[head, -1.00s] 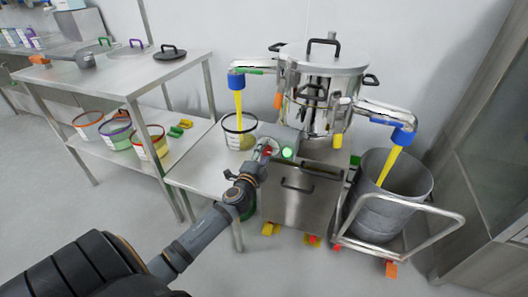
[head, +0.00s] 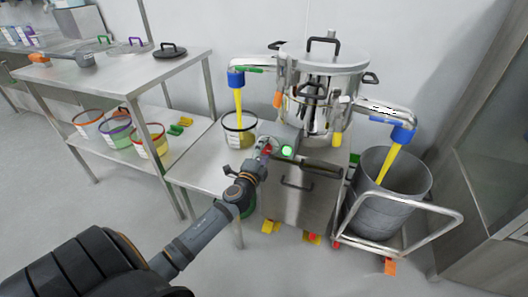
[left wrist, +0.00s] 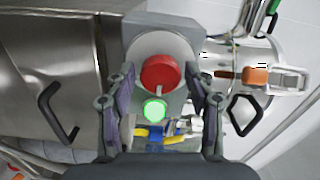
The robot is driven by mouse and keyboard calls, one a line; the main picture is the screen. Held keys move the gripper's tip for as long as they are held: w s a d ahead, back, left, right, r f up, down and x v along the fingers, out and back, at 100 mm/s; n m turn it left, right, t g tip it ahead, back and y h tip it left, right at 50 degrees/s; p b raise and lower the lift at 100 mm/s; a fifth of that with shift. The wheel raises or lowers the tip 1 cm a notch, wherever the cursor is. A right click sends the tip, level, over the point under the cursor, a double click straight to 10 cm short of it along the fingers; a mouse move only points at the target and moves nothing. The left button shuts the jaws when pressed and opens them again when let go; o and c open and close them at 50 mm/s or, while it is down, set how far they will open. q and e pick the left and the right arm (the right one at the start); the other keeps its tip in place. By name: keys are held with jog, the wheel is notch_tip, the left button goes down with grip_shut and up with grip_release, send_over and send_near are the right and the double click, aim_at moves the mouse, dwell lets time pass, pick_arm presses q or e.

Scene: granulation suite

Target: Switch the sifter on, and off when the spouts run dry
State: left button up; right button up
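The sifter (head: 325,62) is a shiny steel drum with a lid on a steel cabinet. Yellow material streams from its left spout (head: 236,79) into a clear bucket (head: 240,131) and from its right spout (head: 403,135) into a grey bin (head: 383,215). Its control box holds a green button (head: 287,150), lit, and a red button; the left wrist view shows the red button (left wrist: 160,73) beside the lit green button (left wrist: 155,110). My left gripper (head: 264,150) is in front of the box, its fingers apart on both sides of the buttons. My right gripper is not in view.
A steel table (head: 120,77) at left holds a scoop (head: 75,60) and lids, with several tubs on its lower shelf. The grey bin stands in a wheeled cart (head: 455,222) at right. The floor in front is clear.

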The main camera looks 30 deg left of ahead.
pick_arm(q)
jog(key=shift+o, duration=0.3)
jog(key=shift+s+d, duration=0.1)
jog(key=shift+s, duration=0.3)
jog(key=v, duration=1.1)
jog(key=shift+s+d, duration=0.1)
dwell(3.3)
